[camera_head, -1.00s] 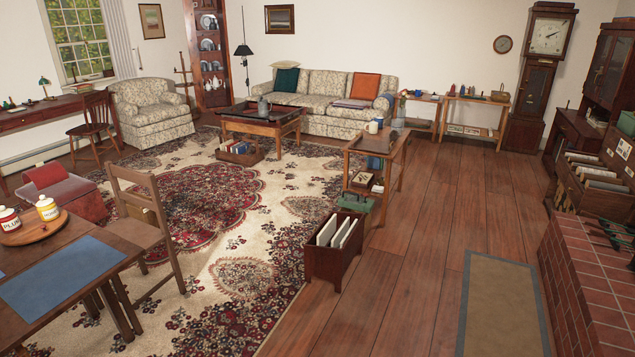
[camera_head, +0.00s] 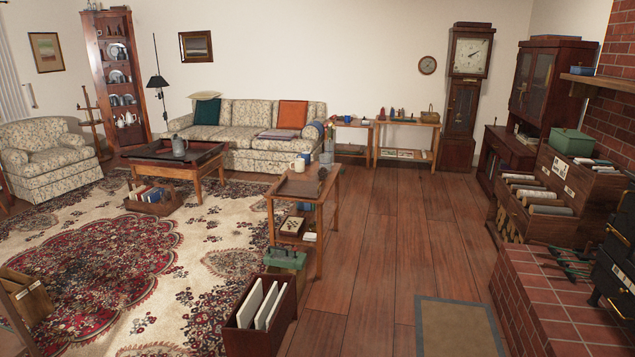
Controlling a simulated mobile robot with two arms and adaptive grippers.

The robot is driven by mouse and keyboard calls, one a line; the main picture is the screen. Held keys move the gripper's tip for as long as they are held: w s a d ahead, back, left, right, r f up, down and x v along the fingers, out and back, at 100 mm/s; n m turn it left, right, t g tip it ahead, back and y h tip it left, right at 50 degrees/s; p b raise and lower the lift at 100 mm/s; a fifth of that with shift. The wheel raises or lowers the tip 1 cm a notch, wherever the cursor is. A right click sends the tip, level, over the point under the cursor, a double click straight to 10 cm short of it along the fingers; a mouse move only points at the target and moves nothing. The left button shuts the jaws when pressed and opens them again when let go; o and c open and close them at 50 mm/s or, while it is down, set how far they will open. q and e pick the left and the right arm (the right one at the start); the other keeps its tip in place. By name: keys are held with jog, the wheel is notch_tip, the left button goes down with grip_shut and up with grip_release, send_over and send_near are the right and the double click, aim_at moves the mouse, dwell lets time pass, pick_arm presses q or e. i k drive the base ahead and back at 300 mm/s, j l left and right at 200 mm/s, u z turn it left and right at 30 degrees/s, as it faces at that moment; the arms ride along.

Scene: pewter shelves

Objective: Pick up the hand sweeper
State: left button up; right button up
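I cannot make out a hand sweeper for sure in the head view. Some small dark and green items (camera_head: 568,262) lie on the brick hearth (camera_head: 535,300) at the right, too small to tell apart. Neither of my grippers is in view.
A wooden side table (camera_head: 298,188) and a box of white panels (camera_head: 238,330) stand left of centre. An open-drawer cabinet (camera_head: 503,203) stands at the right behind the hearth. A grey-bordered mat (camera_head: 455,325) lies in front. The wooden floor (camera_head: 390,240) between is clear.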

aim_at(280, 257)
jog(key=i+l, duration=0.1)
jog(key=i, duration=0.45)
jog(key=i+l, duration=0.1)
jog(key=i, duration=0.45)
jog(key=i+l+u, duration=0.1)
jog(key=i, duration=0.45)
